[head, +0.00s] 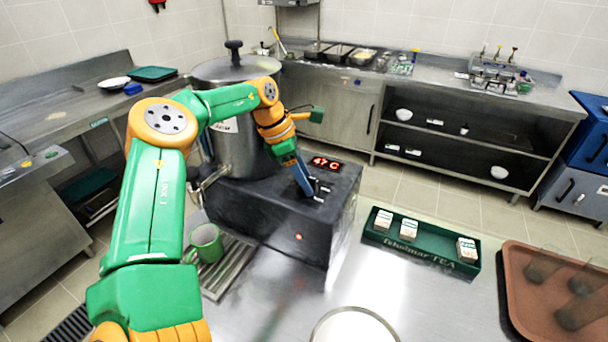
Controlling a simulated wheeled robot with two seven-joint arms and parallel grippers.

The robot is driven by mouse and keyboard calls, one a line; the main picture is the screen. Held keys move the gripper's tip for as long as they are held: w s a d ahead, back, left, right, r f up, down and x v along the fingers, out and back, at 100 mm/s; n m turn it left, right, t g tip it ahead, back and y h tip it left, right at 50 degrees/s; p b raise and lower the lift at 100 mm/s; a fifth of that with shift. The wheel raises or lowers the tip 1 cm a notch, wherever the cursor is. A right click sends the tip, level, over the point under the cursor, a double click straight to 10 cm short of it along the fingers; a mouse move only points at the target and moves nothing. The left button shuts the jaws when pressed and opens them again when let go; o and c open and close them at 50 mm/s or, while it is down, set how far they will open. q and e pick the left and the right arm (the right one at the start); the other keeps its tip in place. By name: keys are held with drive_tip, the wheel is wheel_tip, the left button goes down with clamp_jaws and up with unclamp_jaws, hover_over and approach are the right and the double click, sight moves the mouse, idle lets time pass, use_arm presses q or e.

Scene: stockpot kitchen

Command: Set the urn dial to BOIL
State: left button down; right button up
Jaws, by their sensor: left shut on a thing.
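A red lit display (327,163) on top of the base reads like "47 C". My left gripper (308,190) reaches down onto the top of the base, just in front of the display. It is shut on the urn dial, which is mostly hidden by the fingers. Small pale marks lie beside the fingertips, too small to read, so the dial's setting cannot be told. My right gripper is not in view.
A green mug (206,243) stands on a drip grate (230,272) left of the base. A green tea box (422,246) with small packets lies to the right. A brown tray (540,300) and a round pale dish (354,326) are nearer. Bare counter lies between.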

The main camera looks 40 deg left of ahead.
use_arm(q)
drive_tip(key=shift+m, duration=0.6)
drive_tip(key=shift+m+g+h, duration=0.3)
drive_tip(key=c, duration=0.7)
unclamp_jaws()
drive_tip(key=o, duration=0.4)
drive_tip(key=shift+w, duration=0.15)
